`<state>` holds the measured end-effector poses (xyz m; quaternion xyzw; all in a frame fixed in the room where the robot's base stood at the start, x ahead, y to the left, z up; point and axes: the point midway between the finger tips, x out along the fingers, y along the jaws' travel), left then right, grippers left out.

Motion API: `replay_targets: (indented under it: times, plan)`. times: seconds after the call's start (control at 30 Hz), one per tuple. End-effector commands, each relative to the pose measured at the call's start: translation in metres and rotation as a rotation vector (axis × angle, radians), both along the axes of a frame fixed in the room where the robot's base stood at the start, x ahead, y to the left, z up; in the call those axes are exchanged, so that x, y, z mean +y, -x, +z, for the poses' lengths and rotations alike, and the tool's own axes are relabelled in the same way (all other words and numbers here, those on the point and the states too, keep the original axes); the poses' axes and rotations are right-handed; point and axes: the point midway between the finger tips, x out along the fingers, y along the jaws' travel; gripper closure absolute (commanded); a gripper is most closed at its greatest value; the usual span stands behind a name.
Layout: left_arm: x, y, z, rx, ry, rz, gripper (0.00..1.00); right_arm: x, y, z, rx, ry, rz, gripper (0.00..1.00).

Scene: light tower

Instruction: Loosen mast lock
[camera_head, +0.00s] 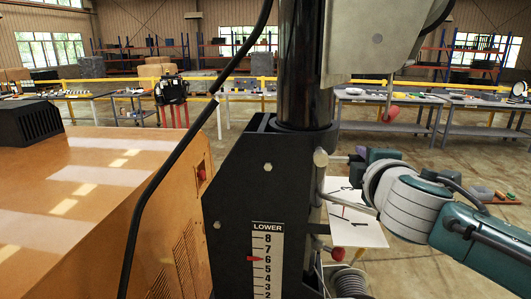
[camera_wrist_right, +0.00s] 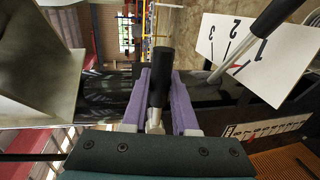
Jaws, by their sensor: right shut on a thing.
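The black mast (camera_head: 305,70) rises from a dark base block (camera_head: 270,175) in the head view. The mast lock's black handle (camera_wrist_right: 160,75) is between the purple fingers of my right gripper (camera_wrist_right: 160,90) in the right wrist view. The fingers are shut on it. In the head view my right gripper (camera_head: 364,157) is at the right of the base, by a short rod; the handle is mostly hidden there. My left gripper is not in view.
A white card (camera_head: 360,225) numbered 1, 2, 3 sits below my right gripper, with a metal lever (camera_head: 345,198) across it. The LOWER scale (camera_head: 267,262) has a red pointer near 6. An orange housing (camera_head: 95,200) fills the left. A black cable hangs in front.

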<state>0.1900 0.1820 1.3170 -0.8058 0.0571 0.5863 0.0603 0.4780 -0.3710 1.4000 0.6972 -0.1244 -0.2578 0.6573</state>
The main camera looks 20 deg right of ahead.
Motion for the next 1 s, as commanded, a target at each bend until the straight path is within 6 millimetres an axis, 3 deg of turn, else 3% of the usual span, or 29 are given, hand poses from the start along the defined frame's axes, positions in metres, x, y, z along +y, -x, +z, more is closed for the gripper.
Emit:
replay_targets:
  times: [0.5,0.53,0.6,0.8,1.0]
  plan:
    - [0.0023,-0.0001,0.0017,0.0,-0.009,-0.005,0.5,0.0001,-0.0006,0.0031,0.008,0.02,0.001,1.0]
    - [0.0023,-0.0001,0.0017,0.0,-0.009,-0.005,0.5,0.0001,-0.0006,0.0031,0.008,0.02,0.001,0.71]
    - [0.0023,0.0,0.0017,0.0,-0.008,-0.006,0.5,0.0001,-0.0005,0.003,0.007,0.019,0.001,0.63]
    - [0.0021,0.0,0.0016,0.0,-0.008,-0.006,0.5,0.0,-0.0003,0.0022,0.008,0.017,0.001,0.43]
    - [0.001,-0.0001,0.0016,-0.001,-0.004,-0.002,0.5,0.0002,0.0,0.0016,0.009,0.016,0.001,0.43]
